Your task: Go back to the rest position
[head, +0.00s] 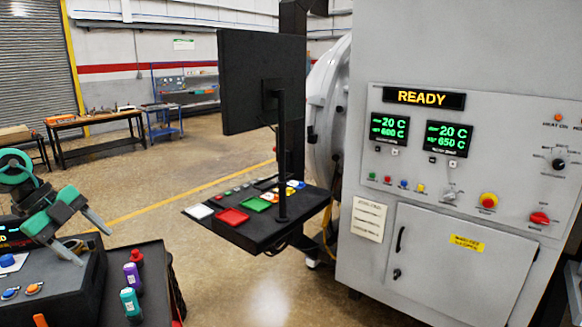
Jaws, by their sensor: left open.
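My left gripper (95,247) shows at the lower left, with its teal and grey arm coming in from the left edge. Its two grey fingers are spread apart with nothing between them. They point down and to the right, in front of or over a dark box-shaped unit (70,295); I cannot tell the gap. My right gripper is out of view.
A dark surface at lower left holds a purple bottle (133,276), a teal bottle (131,303) and a red item (137,257). A control desk (255,232) with a monitor (262,80) stands mid-view. The furnace cabinet (450,225) fills the right; its display reads READY. Floor between is clear.

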